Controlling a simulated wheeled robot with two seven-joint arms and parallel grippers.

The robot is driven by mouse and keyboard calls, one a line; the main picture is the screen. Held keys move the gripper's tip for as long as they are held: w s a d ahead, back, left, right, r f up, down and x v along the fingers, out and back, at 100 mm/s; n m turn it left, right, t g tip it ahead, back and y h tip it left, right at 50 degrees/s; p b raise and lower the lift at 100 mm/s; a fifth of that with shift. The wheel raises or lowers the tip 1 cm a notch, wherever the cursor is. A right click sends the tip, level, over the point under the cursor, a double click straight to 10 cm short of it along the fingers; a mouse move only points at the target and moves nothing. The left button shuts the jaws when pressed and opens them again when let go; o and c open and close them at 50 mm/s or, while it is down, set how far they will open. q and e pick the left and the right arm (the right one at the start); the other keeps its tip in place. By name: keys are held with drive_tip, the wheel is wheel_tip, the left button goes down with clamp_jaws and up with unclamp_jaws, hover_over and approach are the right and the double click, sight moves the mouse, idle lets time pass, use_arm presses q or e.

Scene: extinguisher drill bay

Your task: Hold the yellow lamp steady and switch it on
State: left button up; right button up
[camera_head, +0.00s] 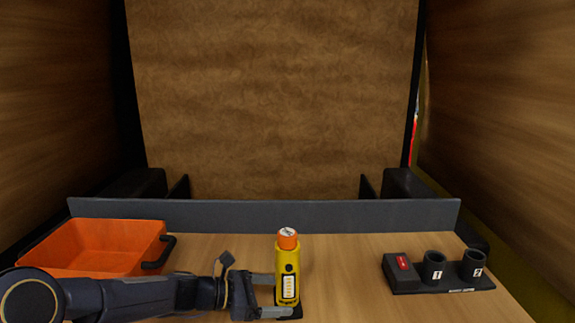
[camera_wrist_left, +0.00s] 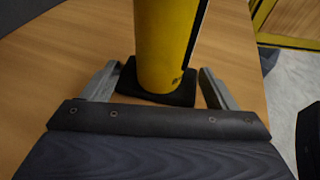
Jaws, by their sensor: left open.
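The yellow lamp (camera_head: 288,268) stands upright on a small dark base near the front middle of the table, with an orange top and a dark button on its side facing me. My left gripper (camera_head: 279,294) comes in from the left and is open around the lower part of the lamp. In the left wrist view the lamp (camera_wrist_left: 166,45) rises between the two fingers (camera_wrist_left: 155,85), with a gap on each side and its black base (camera_wrist_left: 155,96) below. The lamp's upper part is cut off in that view. My right gripper is not in view.
An orange bin (camera_head: 105,243) with a dark handle stands at the left of the table. At the right is a black holder (camera_head: 440,285) with a red switch (camera_head: 403,262) and two numbered cups. A grey ledge (camera_head: 265,215) runs along the back. The table between is clear.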

use_arm(q)
drive_tip(key=shift+x, duration=1.1)
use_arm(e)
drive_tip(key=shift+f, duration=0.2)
use_arm(q)
drive_tip(key=c, duration=1.1)
drive_tip(key=shift+c, duration=0.2)
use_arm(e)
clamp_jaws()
